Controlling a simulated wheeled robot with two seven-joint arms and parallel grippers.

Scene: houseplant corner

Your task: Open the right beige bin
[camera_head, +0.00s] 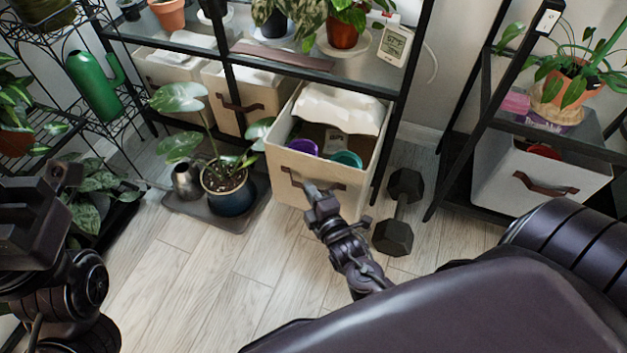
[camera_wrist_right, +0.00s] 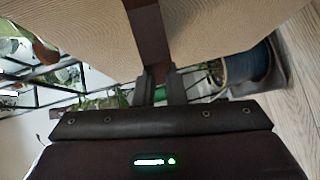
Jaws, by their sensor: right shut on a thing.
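The right beige bin (camera_head: 345,184) sits under the low shelf and sticks out past its front edge, so I see into its top. My right gripper (camera_head: 313,190) is shut on the brown strap handle (camera_head: 291,178) on the bin's front. The wrist view shows the strap (camera_wrist_right: 151,35) running down between its fingers (camera_wrist_right: 160,84). My left gripper (camera_head: 45,190) is at the left edge, far from the bin; its finger gap is unclear.
A dark dumbbell (camera_head: 394,236) lies on the floor right of the bin. A potted plant (camera_head: 229,190) and a metal watering can (camera_head: 186,181) stand on a grey tray left of it. Another beige bin (camera_head: 230,115) is beside it. Floor in front is clear.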

